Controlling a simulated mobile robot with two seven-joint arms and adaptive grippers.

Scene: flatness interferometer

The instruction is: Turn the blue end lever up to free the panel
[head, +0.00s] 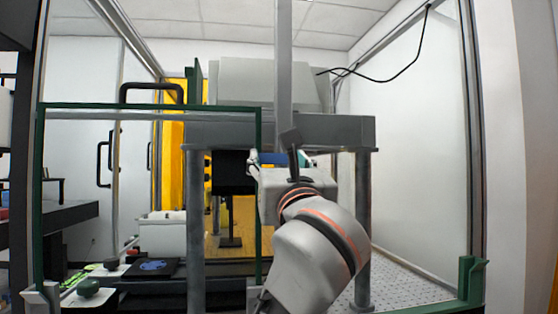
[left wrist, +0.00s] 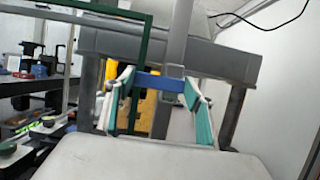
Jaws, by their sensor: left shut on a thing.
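The blue end lever (left wrist: 159,83) lies roughly level across the left wrist view, at the foot of a grey upright post (left wrist: 178,35). My left gripper (left wrist: 162,90) has its teal-padded fingers on either side of the lever and is shut on it. In the head view my left gripper (head: 279,160) is at the centre beside the panel's right edge, and only a small bit of blue (head: 292,158) shows there. The panel (head: 150,112) is clear with a dark green frame, and stands upright at left with a black handle above it. My right gripper is not in view.
A grey table-like machine frame (head: 340,132) on thick legs stands behind the gripper. A white bin (head: 162,236) and dark stages sit low at left behind the panel. Metal enclosure posts (head: 470,130) and a white wall bound the right side.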

